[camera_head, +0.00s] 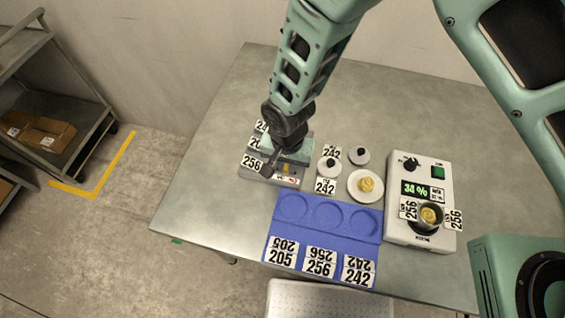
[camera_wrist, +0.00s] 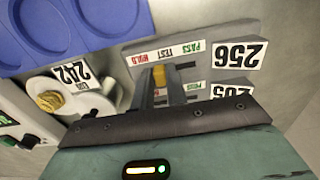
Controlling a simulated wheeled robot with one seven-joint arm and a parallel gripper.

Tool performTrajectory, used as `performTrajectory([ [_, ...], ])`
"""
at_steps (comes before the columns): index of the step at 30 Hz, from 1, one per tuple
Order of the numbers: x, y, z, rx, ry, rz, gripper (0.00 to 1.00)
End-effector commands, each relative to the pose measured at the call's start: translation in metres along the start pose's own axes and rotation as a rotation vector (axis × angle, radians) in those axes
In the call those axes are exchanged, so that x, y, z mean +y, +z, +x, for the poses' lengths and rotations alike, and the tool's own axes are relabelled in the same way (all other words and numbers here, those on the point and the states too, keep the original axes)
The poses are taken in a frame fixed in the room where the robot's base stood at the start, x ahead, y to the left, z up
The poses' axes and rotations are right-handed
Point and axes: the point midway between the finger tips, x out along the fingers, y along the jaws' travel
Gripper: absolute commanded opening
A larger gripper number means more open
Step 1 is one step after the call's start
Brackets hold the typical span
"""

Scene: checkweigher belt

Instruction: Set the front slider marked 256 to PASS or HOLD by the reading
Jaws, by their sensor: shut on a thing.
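The slider panel (camera_head: 262,177) stands at the left of the table, with labels 256, 205 and a partly hidden one stacked along its side. In the wrist view the front slider row marked 256 (camera_wrist: 237,55) has a strip reading HOLD, TEST, PASS (camera_wrist: 160,52). Its yellow knob (camera_wrist: 160,74) is by TEST, the middle mark. My gripper (camera_wrist: 163,88) is shut on this knob; in the head view my gripper (camera_head: 285,163) covers much of the panel. The white meter (camera_head: 420,170) shows 34 % (camera_head: 415,190), with smaller text beside it that I cannot read surely. A cup labelled 256 (camera_head: 430,215) sits in the meter.
A blue tray (camera_head: 325,235) with round wells labelled 205, 256 and 242 lies in front. Between panel and meter stand a white dish (camera_head: 365,186) with yellow contents and small white items with black knobs (camera_head: 359,155), near 242 labels. The table's back is clear.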

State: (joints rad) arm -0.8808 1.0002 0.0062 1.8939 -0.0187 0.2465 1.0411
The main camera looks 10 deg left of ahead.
Motion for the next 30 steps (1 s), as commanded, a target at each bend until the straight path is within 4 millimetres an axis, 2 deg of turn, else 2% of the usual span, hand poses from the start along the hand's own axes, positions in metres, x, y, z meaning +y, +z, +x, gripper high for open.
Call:
performTrajectory([
  [3,0.015,0.0,0.0,-0.001,0.002,0.003,0.0],
  [11,0.018,0.0,0.0,-0.002,0.006,0.001,0.0],
  [12,0.018,0.0,0.0,-0.002,0.007,0.001,0.26],
  [13,0.018,0.0,0.0,-0.002,0.007,0.001,0.34],
  [14,0.018,0.0,0.0,-0.002,0.006,0.001,0.36],
  [24,0.016,0.0,-0.003,0.0,0.002,0.0,0.36],
  [30,0.015,0.0,-0.026,0.001,-0.001,0.0,0.36],
])
